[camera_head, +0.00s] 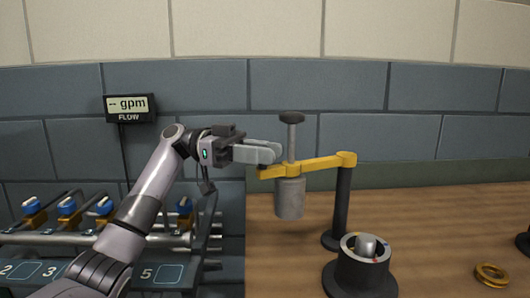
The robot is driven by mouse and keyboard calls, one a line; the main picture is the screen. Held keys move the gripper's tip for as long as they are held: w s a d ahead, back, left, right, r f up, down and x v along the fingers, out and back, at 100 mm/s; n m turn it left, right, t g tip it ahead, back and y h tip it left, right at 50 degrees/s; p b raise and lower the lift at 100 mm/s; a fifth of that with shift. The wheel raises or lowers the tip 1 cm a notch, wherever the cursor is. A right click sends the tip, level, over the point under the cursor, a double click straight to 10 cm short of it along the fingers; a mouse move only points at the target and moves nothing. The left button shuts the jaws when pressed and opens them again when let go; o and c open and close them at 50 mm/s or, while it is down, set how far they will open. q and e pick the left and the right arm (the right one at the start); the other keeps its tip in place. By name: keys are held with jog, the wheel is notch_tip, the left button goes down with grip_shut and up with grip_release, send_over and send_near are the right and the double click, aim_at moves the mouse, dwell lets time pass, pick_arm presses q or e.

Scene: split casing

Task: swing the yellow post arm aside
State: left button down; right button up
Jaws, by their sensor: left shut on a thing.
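The yellow post arm (318,164) extends to the left from the top of a dark upright post (342,203). A grey cylinder (290,198) hangs under its outer part, and a rod with a dark knob (292,117) rises above it. My left gripper (272,151) is at the arm's left end, its fingers shut there. The fingers hide the exact grip point. My right gripper is not in view.
A dark round casing (361,274) with a pale rim and metal core stands in front of the post. A brass ring (491,275) lies at the right on the wooden table (440,215). A valve rack (150,240) stands at the left, and a flow display (130,107) hangs on the wall.

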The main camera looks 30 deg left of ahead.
pick_arm(q)
jog(key=shift+w+a, duration=0.1)
jog(key=c, duration=1)
grip_release()
jog(key=shift+a, duration=0.1)
jog(key=a, duration=0.7)
jog(key=shift+s, duration=0.35)
jog(key=shift+r, duration=0.1)
